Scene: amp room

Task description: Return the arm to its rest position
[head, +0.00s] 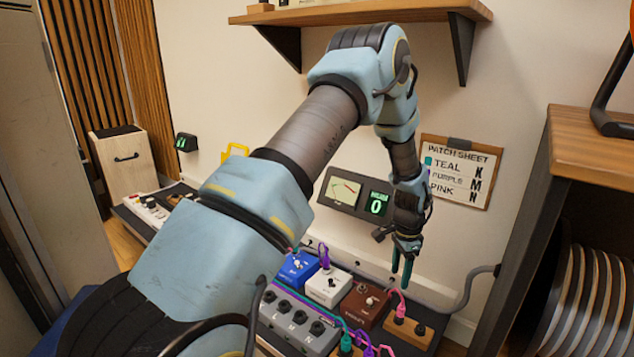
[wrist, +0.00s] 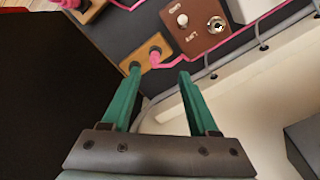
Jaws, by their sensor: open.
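My arm reaches out from the lower left of the head view and bends down over the pedal bench. My gripper (head: 402,272) hangs fingers down above the right end of the pedals. In the wrist view its two green fingers (wrist: 158,88) stand apart with nothing between them. Beyond the fingertips are a small wooden jack block (wrist: 146,56) with a pink plug (wrist: 156,56) in it and a brown pedal (wrist: 196,22). The brown pedal also shows in the head view (head: 364,306), left of my gripper.
A white pedal (head: 328,288) and a blue pedal (head: 297,268) sit left of the brown one. A grey switch box (head: 296,322) is in front. A patch sheet (head: 460,172) hangs on the wall. A shelf (head: 365,16) is above my arm. A wooden cabinet (head: 590,150) stands at right.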

